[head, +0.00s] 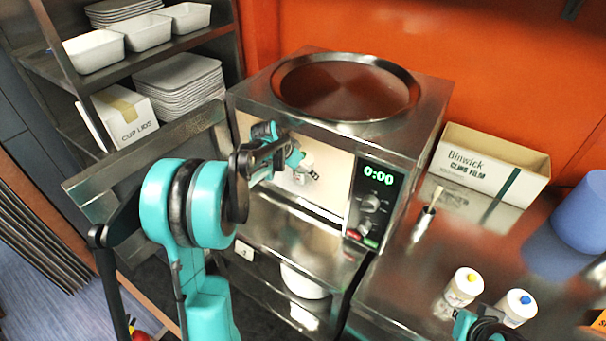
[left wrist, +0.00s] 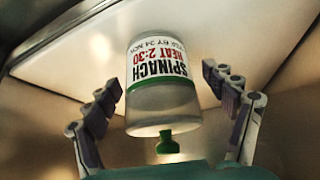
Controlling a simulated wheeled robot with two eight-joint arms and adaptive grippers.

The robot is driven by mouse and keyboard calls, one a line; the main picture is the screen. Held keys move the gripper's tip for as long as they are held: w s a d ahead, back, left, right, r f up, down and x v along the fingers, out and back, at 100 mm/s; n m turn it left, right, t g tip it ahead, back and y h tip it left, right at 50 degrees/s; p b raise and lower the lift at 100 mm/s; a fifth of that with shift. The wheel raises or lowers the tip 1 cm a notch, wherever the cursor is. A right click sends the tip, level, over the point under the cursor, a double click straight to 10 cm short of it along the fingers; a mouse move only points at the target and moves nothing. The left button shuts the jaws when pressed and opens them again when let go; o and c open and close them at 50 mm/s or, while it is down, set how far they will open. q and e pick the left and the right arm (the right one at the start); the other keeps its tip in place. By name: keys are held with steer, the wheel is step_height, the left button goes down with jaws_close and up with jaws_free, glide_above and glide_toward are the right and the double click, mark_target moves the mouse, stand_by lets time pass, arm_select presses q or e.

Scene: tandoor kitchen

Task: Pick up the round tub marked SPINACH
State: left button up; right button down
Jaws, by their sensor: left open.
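The round tub marked SPINACH (left wrist: 163,98) shows in the left wrist view, pale with a white label and a green band. It appears upside down in that picture. My left gripper (left wrist: 163,78) is open, with one finger on each side of the tub and a visible gap on both sides. In the head view my left gripper (head: 300,165) reaches into the lit cavity of the steel oven (head: 237,94), and its fingers mostly hide the tub there. A small green piece (left wrist: 165,144) shows just below the tub in the wrist view.
The oven's display (head: 373,172) reads 0:00. Its steel door (head: 90,185) stands open at the left. Shelves with white dishes stand at the left.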

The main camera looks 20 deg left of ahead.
arm_select(q)
steer(key=c, duration=1.6)
steer(key=shift+r, duration=0.1)
steer(key=shift+c, duration=0.2)
